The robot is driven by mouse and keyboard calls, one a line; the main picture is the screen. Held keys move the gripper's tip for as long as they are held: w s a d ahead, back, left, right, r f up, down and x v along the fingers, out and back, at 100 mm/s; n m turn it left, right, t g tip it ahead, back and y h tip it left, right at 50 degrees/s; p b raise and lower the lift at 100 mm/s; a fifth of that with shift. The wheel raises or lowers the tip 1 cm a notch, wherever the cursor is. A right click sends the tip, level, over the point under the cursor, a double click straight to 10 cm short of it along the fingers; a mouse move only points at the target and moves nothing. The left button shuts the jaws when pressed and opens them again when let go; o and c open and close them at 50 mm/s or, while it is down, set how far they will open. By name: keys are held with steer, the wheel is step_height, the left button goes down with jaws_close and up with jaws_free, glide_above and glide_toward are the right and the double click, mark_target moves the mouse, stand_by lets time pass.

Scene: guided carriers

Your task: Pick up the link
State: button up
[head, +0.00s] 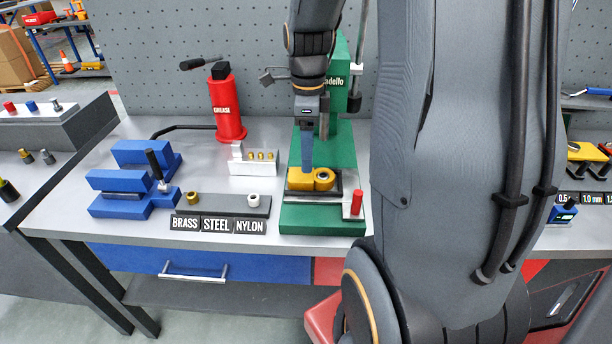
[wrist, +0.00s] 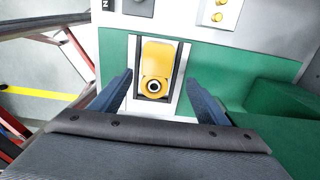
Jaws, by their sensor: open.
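The link (head: 324,179) is a yellow piece with a round, dark-ringed hole at one end. It lies in a small holder on the green base (head: 294,220) of the press. In the wrist view the link (wrist: 157,60) sits between two dark rails, with its holed end towards me. My gripper (head: 307,165) points down at the link in the head view and hides part of it. In the wrist view the blue fingers of my gripper (wrist: 156,92) are apart, one on each side of the link, with visible gaps to it.
A red grease can (head: 227,108) and a metal block with brass pins (head: 254,162) stand left of the press. A blue vise (head: 130,185) and a labelled bushing tray (head: 222,205) are further left. A red-capped pin (head: 357,202) stands close at the link's right.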

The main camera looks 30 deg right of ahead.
mark_target(308, 175)
steer(key=f, duration=0.1)
steer(key=f+p, duration=0.1)
steer(key=f, duration=0.2)
steer(key=shift+s+a+f+p, duration=0.1)
steer(key=shift+s+f+p, duration=0.3)
steer(key=shift+f, duration=0.6)
steer(key=shift+w, duration=0.1)
jaws_close()
